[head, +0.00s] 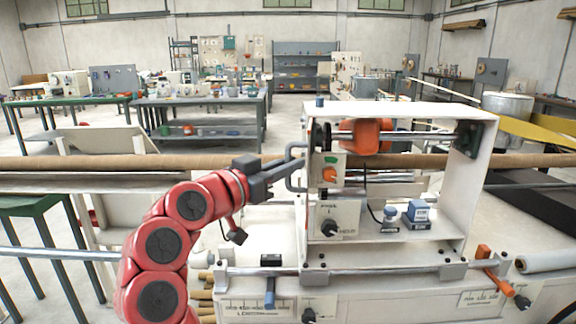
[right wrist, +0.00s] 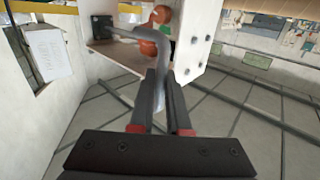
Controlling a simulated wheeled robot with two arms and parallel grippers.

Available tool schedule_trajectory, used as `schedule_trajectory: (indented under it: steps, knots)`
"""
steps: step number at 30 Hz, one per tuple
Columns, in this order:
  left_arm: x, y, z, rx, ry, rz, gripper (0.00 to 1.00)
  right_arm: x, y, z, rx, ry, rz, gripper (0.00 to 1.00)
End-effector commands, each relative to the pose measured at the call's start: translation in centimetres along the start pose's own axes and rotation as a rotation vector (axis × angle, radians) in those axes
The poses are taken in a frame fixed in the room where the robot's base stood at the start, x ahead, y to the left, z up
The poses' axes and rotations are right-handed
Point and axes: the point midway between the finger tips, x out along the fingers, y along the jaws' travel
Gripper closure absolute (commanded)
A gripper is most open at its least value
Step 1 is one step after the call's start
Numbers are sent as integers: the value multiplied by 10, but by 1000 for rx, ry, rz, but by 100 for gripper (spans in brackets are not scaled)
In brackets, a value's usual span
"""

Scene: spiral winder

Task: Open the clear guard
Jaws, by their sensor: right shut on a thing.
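The spiral winder's white frame (head: 478,190) stands at the right centre of the head view, with an orange part (head: 364,136) on a shaft inside it. A grey bent handle (head: 291,186) sticks out from its left side. My right gripper (head: 284,165) is shut on this handle. In the right wrist view the handle (right wrist: 125,37) runs down between the fingers (right wrist: 162,80). The clear guard itself is too transparent to make out, so I cannot tell how far open it stands. My left gripper is not in view.
A brown tube (head: 230,161) runs across behind the frame. A control panel with a black knob (head: 330,228) and blue blocks (head: 417,212) sit inside the frame. A rail (head: 370,272) with an orange lever (head: 484,253) lies in front. Green-edged tables (head: 66,101) stand far back.

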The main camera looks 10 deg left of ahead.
Motion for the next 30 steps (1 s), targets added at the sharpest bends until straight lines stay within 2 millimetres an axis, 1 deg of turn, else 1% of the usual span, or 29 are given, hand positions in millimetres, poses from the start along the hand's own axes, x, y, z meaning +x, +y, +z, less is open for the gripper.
schedule_trajectory:
  steps: [1,2,3,6,14,17,20,27,30]
  knots:
    - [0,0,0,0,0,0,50,0,0,1,-2,-1,0,100]
    - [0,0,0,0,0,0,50,0,0,1,-2,-1,-1,80]
    - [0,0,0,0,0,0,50,0,0,1,-2,-1,0,73]
    - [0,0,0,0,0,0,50,0,0,0,-1,0,0,55]
    - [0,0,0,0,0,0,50,-1,0,0,-1,0,-1,55]
    - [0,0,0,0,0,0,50,-8,-1,0,-1,1,-2,55]
    - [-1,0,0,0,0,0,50,-24,-2,0,-1,1,-5,55]
    - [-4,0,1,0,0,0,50,-79,-1,1,-1,-1,-4,55]
    - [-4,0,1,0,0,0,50,-97,-1,1,-1,1,-4,55]
